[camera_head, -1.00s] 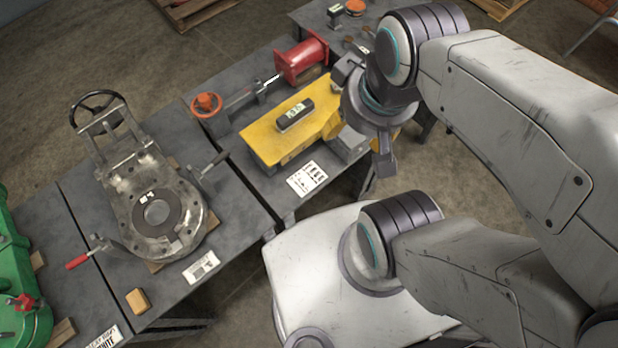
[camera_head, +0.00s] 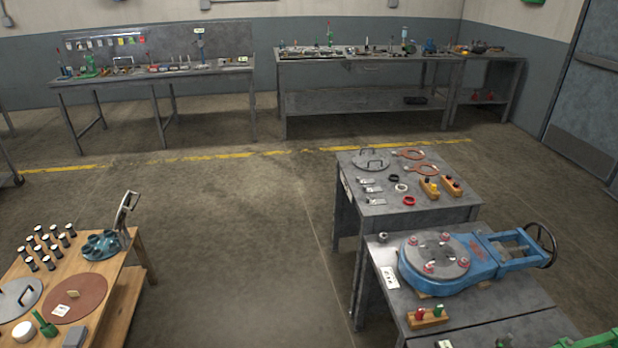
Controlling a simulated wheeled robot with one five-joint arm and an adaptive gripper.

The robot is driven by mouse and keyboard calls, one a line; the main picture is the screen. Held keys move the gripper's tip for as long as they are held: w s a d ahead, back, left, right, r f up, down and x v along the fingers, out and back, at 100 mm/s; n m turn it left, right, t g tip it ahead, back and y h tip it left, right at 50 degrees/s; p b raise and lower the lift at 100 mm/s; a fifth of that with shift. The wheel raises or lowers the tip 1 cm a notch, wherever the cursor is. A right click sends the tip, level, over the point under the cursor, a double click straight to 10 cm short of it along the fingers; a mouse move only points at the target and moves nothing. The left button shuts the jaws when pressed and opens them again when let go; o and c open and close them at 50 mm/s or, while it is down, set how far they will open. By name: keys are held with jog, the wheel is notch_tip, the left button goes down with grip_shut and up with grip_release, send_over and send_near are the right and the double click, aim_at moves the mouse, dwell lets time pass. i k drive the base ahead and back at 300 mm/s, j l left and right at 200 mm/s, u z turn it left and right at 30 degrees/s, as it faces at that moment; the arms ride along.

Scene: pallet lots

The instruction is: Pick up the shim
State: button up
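I cannot tell for certain which thing is the shim. On the grey table (camera_head: 437,212) at right lie two orange rings with tabs (camera_head: 422,169), a round grey plate with handles (camera_head: 370,161), small dark, white and red rings, and several small metal pieces with pale tags (camera_head: 372,189). On the wooden table (camera_head: 112,300) at lower left lie a brown disc (camera_head: 75,298) and a small dark grey block (camera_head: 75,337). My gripper is out of view.
A blue valve (camera_head: 450,258) with a handwheel lies on the nearer right table. Workbenches with many small items (camera_head: 150,72) (camera_head: 370,55) line the back wall. A wide open floor aisle (camera_head: 240,230) lies between the front tables.

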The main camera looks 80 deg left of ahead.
aim_at(373, 189)
jog(key=j+u, duration=0.3)
jog(key=j, duration=0.15)
jog(key=i+j+u, duration=0.1)
jog(key=j+u, duration=0.15)
jog(key=j, duration=0.25)
jog(key=i+j+u, duration=0.1)
jog(key=j+u, duration=0.2)
jog(key=j, duration=0.15)
jog(key=i+j+u, duration=0.15)
jog(key=j+u, duration=0.15)
jog(key=i+j+u, duration=0.25)
jog(key=j, duration=0.25)
jog(key=i+j+u, duration=0.45)
jog(key=j+u, duration=0.15)
